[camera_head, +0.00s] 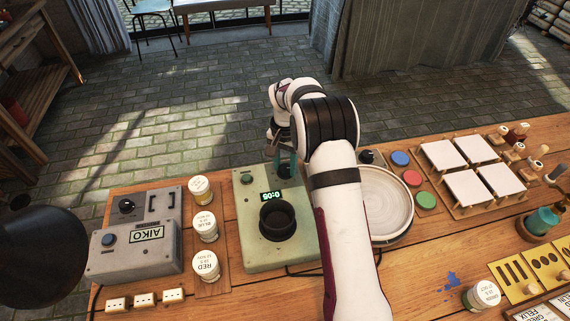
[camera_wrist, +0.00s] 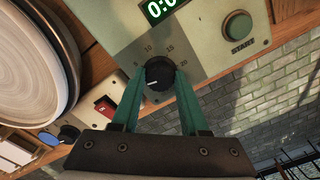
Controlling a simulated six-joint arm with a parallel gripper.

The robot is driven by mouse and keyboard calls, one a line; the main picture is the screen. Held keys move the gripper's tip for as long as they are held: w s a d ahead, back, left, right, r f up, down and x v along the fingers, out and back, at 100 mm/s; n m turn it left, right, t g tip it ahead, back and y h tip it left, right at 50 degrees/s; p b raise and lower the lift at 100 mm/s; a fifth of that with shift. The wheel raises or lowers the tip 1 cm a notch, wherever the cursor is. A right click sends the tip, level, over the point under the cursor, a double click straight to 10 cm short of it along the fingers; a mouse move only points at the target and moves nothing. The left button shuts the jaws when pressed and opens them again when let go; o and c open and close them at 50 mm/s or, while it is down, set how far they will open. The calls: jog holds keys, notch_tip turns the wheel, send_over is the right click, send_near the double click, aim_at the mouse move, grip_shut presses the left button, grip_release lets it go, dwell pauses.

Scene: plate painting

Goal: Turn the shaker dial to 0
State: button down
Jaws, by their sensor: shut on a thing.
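The shaker (camera_head: 255,245) is a pale green box with a round black cup holder (camera_head: 278,218) and a lit green display (camera_head: 272,196) that appears to read 0:05, upside down in the head view. Its black dial (camera_wrist: 159,73) shows in the wrist view, with a white pointer line toward the lower left and the marks 10, 15 and 20 around its far side. My gripper (camera_wrist: 160,82) is shut on the dial, one teal finger on each side. In the head view my gripper (camera_head: 284,160) is at the shaker's far edge and hides the dial.
A green START button (camera_wrist: 238,25) is beside the dial. A round plate (camera_head: 385,205) stands right of the shaker, behind my arm. Paint jars (camera_head: 204,226) and a grey AIKO box (camera_head: 135,250) stand on the left. A red switch (camera_wrist: 105,105) is near my fingers.

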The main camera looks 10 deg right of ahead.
aim_at(285, 168)
jog(key=shift+n, duration=0.6)
jog(key=shift+c, duration=2.1)
grip_release()
jog(key=shift+r, duration=0.1)
notch_tip(285, 168, up, 16)
jog(key=shift+f, duration=0.2)
